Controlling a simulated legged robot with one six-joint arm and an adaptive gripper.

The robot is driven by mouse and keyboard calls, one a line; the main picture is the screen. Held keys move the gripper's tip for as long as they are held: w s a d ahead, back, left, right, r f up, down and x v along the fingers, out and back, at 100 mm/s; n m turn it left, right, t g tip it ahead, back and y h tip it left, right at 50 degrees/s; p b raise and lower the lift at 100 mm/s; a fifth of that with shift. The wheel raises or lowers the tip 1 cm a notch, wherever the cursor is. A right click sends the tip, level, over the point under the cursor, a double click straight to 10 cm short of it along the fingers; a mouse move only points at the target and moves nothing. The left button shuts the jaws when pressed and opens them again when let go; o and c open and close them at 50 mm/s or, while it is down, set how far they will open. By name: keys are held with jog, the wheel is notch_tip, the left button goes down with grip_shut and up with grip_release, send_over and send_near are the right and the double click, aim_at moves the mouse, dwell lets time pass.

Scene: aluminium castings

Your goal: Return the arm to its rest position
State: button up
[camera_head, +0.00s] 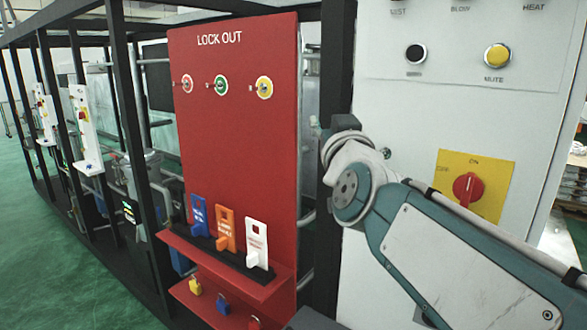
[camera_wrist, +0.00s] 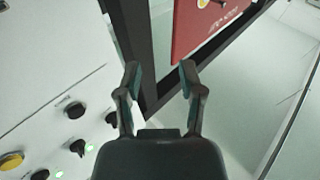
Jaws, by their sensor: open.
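My arm shows in the head view at the right, folded up in front of the grey control cabinet. Its end points away from that camera, so the gripper fingers cannot be made out there. In the wrist view my gripper (camera_wrist: 160,85) is open, with two dark fingers with teal pads spread apart. Nothing is between the fingers. Behind them are a dark frame post (camera_wrist: 130,35) and part of the cabinet's white panel with buttons (camera_wrist: 55,90).
A red lockout board (camera_head: 235,140) stands left of my arm, with blue, orange and white tags on its shelf (camera_head: 215,262) and padlocks below. The grey cabinet (camera_head: 400,110) carries a red rotary switch (camera_head: 467,188) close to my arm. Green floor (camera_head: 50,270) lies open at left.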

jog(key=s+d+f+g+h, duration=0.1)
jog(key=s+d+f+g, duration=0.2)
jog(key=f, duration=0.7)
jog(key=s+d+f+m+g+h, duration=0.1)
jog(key=s+d+f+g, duration=0.2)
jog(key=s+f+g, duration=0.3)
jog(key=s+d+f+g, duration=0.3)
jog(key=s+f+g, duration=0.2)
jog(key=s+f, duration=0.9)
notch_tip(320, 180, down, 2)
jog(key=shift+s+d+f+m+g+h, duration=0.2)
jog(key=shift+s+d+m+g+h, duration=0.1)
jog(key=shift+d+m+h, duration=0.1)
